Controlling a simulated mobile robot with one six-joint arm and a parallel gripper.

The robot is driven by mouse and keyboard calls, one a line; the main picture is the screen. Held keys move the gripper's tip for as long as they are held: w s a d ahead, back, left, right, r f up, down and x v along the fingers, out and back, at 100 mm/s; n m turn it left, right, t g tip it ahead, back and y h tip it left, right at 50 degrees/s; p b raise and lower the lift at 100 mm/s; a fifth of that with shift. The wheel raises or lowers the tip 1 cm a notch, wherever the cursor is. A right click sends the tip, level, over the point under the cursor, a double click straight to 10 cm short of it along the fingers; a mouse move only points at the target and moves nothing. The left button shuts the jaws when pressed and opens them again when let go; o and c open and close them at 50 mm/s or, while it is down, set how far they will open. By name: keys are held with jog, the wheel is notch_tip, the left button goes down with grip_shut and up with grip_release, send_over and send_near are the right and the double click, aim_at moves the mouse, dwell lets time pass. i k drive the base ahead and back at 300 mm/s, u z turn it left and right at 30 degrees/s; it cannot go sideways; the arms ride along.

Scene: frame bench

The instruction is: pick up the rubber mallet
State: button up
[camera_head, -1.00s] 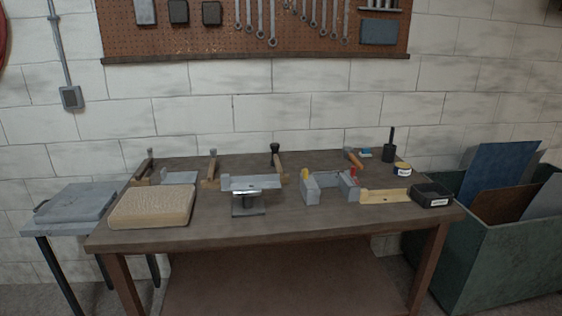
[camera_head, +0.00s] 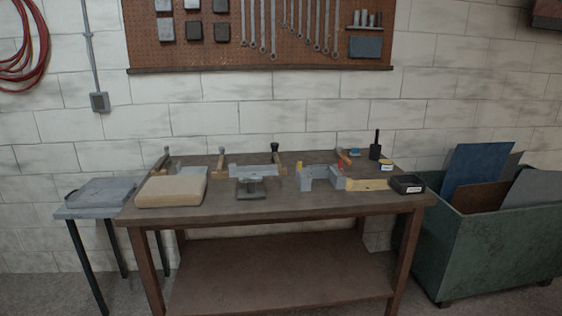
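The likely rubber mallet has a small black head (camera_head: 275,147) and a light wooden handle (camera_head: 278,161). It sits toward the back middle of the workbench (camera_head: 290,205), tilted, its lower end near a grey metal block (camera_head: 253,172). Two other tools with grey heads and wooden handles, one at the far left (camera_head: 162,158) and one left of the middle (camera_head: 221,157), are in the same row. They are too small to identify surely. My gripper is not in view.
A tan pad (camera_head: 171,189) lies at the bench's left. A grey vise-like piece (camera_head: 321,175), a yellow wooden piece (camera_head: 367,184), a black box (camera_head: 406,184) and an upright black item (camera_head: 376,150) are at right. A side table (camera_head: 92,208) and a green bin (camera_head: 490,240) flank the bench.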

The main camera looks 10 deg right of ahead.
aim_at(277, 159)
jog(key=z, duration=0.2)
jog(key=k, duration=0.45)
jog(key=u, duration=0.9)
jog(key=i, duration=1)
jog(key=u, duration=0.05)
